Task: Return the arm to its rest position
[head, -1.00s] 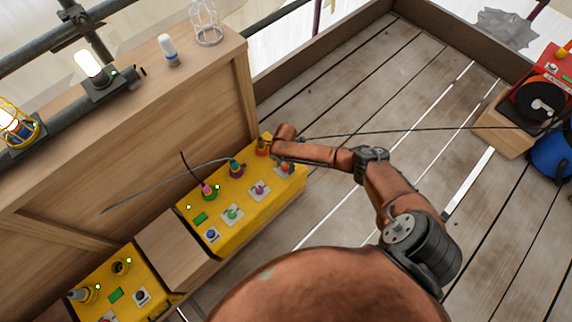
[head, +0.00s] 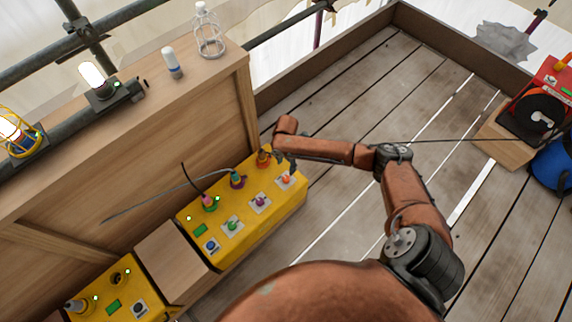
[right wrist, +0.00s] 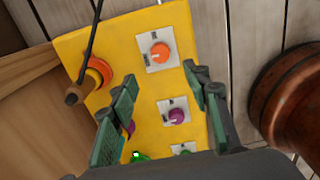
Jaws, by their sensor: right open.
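My right arm reaches over the yellow control box (head: 236,246) from the right in the head view. Its right gripper (head: 291,166) hangs above the box's far end, close to the orange knob (head: 286,180). In the right wrist view the gripper (right wrist: 160,78) is open, with its two green-padded fingers apart and nothing between them. The orange knob (right wrist: 160,53) lies beyond the fingertips, and the purple knob (right wrist: 176,115) shows between the fingers. An orange ring-shaped connector (right wrist: 98,75) is left of the fingers. My left gripper is not in view.
A red reel device (head: 545,95) sits at right, with a thin cable running left. The plank floor between is clear.

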